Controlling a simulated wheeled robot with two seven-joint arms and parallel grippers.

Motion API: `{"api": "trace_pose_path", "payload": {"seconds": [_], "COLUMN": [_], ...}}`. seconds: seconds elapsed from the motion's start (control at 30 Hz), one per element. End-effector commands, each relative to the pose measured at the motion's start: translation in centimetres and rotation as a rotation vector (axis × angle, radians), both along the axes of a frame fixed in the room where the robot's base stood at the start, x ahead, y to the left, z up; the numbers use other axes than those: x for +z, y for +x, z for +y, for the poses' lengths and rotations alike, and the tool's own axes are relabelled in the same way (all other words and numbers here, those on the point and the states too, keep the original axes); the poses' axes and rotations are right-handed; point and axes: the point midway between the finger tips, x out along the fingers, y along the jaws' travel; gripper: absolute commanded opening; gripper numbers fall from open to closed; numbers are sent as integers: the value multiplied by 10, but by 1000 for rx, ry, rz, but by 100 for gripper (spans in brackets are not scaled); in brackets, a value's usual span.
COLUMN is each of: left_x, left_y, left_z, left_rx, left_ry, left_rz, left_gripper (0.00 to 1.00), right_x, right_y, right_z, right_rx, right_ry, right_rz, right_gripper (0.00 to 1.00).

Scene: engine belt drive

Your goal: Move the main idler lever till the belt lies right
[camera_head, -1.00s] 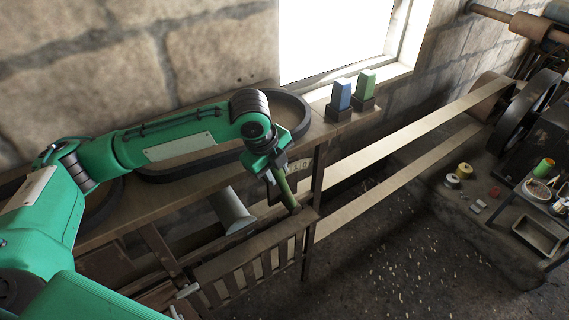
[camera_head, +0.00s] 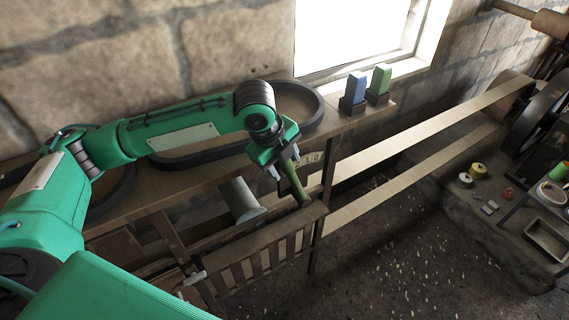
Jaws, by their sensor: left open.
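The lever (camera_head: 295,186) has a green handle and leans up and left from a slot at the end of the wooden slatted guard. My left gripper (camera_head: 279,165) is open at the lever's upper end, with the jaws beside or around it; I cannot tell whether they touch it. A small scale plate (camera_head: 311,158) with digits sits just behind the lever. The pale flat belt (camera_head: 440,122) runs from behind the guard to a drum (camera_head: 510,88) at upper right, with a lower run (camera_head: 400,183) beneath. My right gripper is not in view.
A blue block (camera_head: 356,87) and a green block (camera_head: 380,80) stand in dark holders on the ledge below the window. Spools and a tray (camera_head: 545,240) are at right. The floor in front is open.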

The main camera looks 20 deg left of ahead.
Motion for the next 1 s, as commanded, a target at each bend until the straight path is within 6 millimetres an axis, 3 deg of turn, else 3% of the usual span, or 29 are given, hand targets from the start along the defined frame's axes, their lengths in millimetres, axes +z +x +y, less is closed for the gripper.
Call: {"api": "trace_pose_path", "payload": {"seconds": [0.53, 0.7, 1.0], "left_x": [105, 119, 122], "left_y": [-30, -34, -35], "left_z": [22, 25, 25], "left_rx": [1, 0, 0], "left_ry": [-1, -1, 0], "left_rz": [-5, -3, -1], "left_gripper": [50, 50, 50], "right_x": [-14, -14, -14], "right_y": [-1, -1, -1], "right_z": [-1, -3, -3], "right_rx": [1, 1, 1], "right_ry": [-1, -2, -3], "right_rz": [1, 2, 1], "right_gripper": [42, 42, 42]}}
